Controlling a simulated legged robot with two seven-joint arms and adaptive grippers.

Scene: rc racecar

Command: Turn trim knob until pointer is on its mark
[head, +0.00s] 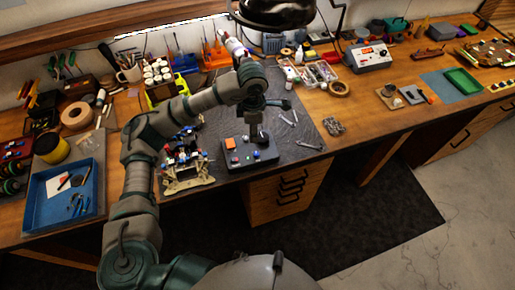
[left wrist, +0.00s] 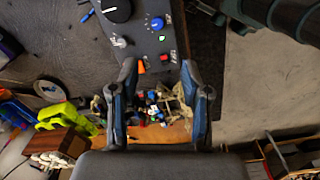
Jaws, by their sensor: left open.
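A dark control box (head: 236,163) sits on the grey mat near the bench's front edge. In the left wrist view its panel (left wrist: 140,42) carries a large black knob (left wrist: 116,9) with a white pointer line, a blue knob (left wrist: 157,23) and a silver knob or switch (left wrist: 120,41). The labels and pointer marks are too small to read. My left gripper (head: 256,132) is above the box in the head view. In the left wrist view my left gripper (left wrist: 163,85) is open, its fingers apart, with no knob between them. My right gripper is out of view.
A partly built car chassis (head: 188,168) stands just left of the box. Small metal tools (head: 290,118) lie to its right. A blue tray (head: 88,210) is at far left.

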